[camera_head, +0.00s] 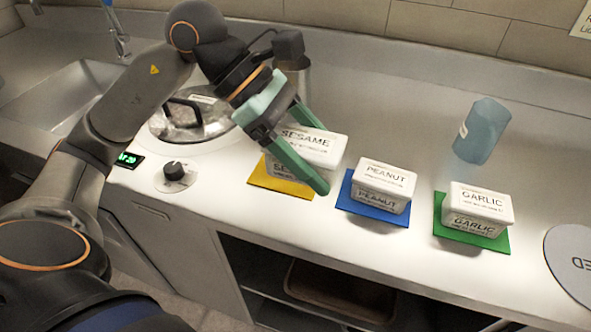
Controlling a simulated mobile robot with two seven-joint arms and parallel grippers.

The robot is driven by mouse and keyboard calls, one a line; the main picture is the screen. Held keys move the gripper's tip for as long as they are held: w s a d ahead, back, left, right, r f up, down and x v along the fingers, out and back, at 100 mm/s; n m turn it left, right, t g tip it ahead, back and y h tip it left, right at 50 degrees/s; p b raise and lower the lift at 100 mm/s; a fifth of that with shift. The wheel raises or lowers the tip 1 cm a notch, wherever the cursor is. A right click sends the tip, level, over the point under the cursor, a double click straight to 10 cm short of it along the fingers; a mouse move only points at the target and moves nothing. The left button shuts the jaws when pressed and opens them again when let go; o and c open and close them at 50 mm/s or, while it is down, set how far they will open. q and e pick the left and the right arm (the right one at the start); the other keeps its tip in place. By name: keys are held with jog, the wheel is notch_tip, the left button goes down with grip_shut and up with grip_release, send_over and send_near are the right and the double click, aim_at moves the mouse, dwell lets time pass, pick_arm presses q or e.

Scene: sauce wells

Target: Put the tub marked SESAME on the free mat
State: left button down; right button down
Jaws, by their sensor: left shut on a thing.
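The white tub marked SESAME (318,146) is at or just over the yellow mat (262,178); I cannot tell whether it touches the mat. My left gripper (321,160) reaches down from the upper left and is shut on this tub, with green fingers along its two sides. The near finger hides part of its front. The PEANUT tub (385,178) sits upright on the blue mat (348,201). The GARLIC tub (480,202) sits upright on the green mat (440,222). My right gripper is not in view.
A blue translucent cup (481,131) stands behind the tubs. A round white disc (572,258) lies at the right edge. The counter's front edge is close to the mats.

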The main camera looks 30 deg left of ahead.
pick_arm(q)
jog(key=w+a+f, duration=0.6)
jog(key=f, duration=0.1)
jog(key=shift+a+f, duration=0.1)
jog(key=shift+a, duration=0.25)
jog(key=shift+w+a+f, duration=0.15)
jog(key=shift+f, duration=0.85)
jog(key=shift+w+a+f, duration=0.15)
jog(key=shift+f, duration=0.8)
jog(key=shift+f+b, duration=0.15)
jog(key=shift+b, duration=0.2)
grip_release()
